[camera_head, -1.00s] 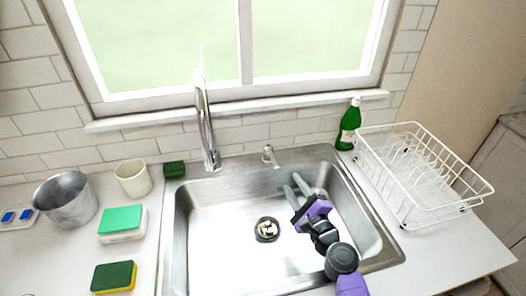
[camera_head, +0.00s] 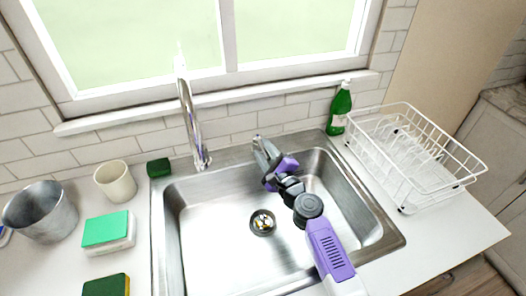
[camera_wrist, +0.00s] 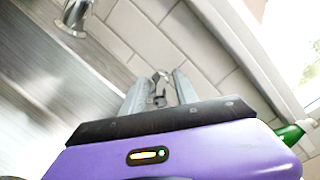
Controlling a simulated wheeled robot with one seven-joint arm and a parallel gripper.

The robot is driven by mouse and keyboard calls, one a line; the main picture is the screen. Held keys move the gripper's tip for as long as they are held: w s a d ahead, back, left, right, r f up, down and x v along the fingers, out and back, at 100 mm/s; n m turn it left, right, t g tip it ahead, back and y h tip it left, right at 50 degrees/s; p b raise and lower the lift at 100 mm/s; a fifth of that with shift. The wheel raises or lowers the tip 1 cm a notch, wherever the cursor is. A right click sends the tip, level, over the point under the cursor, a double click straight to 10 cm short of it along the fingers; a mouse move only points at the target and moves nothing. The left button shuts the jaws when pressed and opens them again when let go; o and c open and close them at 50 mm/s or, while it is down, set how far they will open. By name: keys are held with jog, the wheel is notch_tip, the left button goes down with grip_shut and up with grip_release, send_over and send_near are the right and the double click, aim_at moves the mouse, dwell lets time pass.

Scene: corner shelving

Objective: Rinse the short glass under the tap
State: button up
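The tall chrome tap (camera_head: 190,115) stands behind the steel sink (camera_head: 230,215); its base also shows in the wrist view (camera_wrist: 75,15). My gripper (camera_head: 264,147) is over the back rim of the sink, right of the tap. In the wrist view my gripper (camera_wrist: 160,90) has its two fingers apart, with the small tap handle (camera_wrist: 158,84) showing between their tips. I cannot tell whether the fingers touch it. I see no clear glass; a cream cup (camera_head: 115,182) stands on the counter left of the sink. No water shows from the tap.
A metal pot (camera_head: 40,212), a green-topped block (camera_head: 107,230) and sponges (camera_head: 158,168) are on the left counter. A green bottle (camera_head: 339,108) and a white dish rack (camera_head: 428,190) stand right of the sink. The basin is empty around its drain (camera_head: 262,222).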

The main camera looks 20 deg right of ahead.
jog(key=shift+w, duration=0.25)
grip_shut()
dwell(1.4)
